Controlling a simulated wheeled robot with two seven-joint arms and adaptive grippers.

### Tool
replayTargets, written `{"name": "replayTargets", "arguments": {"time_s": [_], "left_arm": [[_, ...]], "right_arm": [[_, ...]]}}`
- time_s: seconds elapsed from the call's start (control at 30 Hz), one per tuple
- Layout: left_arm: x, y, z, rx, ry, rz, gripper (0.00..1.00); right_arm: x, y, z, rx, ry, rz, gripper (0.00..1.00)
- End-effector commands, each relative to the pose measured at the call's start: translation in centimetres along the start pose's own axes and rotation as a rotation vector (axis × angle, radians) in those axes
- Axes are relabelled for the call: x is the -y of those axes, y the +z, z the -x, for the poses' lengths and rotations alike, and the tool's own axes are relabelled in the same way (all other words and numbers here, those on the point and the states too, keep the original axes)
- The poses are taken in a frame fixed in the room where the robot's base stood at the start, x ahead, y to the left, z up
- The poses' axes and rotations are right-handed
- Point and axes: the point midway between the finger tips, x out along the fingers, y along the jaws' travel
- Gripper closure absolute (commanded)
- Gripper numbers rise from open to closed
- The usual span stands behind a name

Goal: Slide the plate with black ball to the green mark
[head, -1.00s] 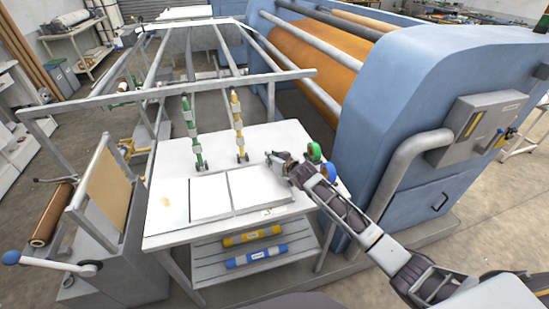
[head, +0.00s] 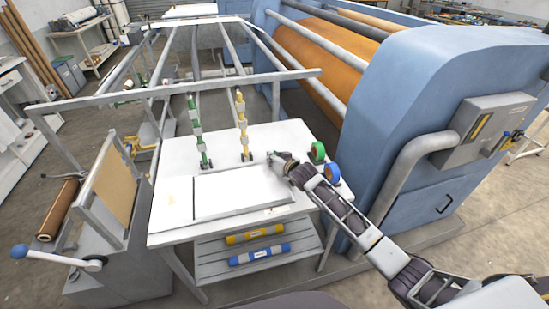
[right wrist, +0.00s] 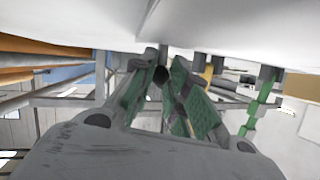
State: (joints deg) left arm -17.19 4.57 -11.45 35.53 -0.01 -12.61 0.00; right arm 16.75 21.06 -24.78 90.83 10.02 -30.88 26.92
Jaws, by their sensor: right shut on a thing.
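The white plate (head: 242,190) lies flat on the white table, with thin dark outlines at its edges. My right gripper (head: 273,158) is low at its back right corner. In the right wrist view, my right gripper's green-padded fingers (right wrist: 168,88) are shut around a small black ball (right wrist: 160,74) close to the white surface. In the head view the gripper hides the ball. A green-and-grey striped bar (head: 198,130) meets the table's back part, left of a yellow one (head: 241,122). I cannot make out a separate green mark. My left gripper is not in view.
The table (head: 172,225) has bare room left of the plate. A green roll (head: 318,151) and a blue roll (head: 331,173) stand right of my gripper. The blue press (head: 400,130) rises close on the right. A metal frame (head: 150,92) crosses behind.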

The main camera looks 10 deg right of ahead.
Motion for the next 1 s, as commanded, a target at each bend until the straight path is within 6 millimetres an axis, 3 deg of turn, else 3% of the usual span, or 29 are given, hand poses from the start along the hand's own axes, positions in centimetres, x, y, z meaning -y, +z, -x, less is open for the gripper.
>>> {"name": "replayTargets", "arguments": {"time_s": [0.47, 0.5, 0.7, 1.0], "left_arm": [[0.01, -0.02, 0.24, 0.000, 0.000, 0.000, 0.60], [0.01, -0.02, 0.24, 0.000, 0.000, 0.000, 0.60], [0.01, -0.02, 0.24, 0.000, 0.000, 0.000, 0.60], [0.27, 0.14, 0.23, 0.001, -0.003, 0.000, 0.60]], "right_arm": [[0.26, 0.13, -0.03, 0.002, -0.001, 0.000, 1.00], [0.26, 0.14, -0.03, 0.002, -0.001, 0.000, 0.83], [0.22, 0.09, -0.03, 0.001, -0.001, 0.000, 0.59], [0.19, 0.04, -0.01, 0.001, 0.000, 0.000, 0.59]]}}
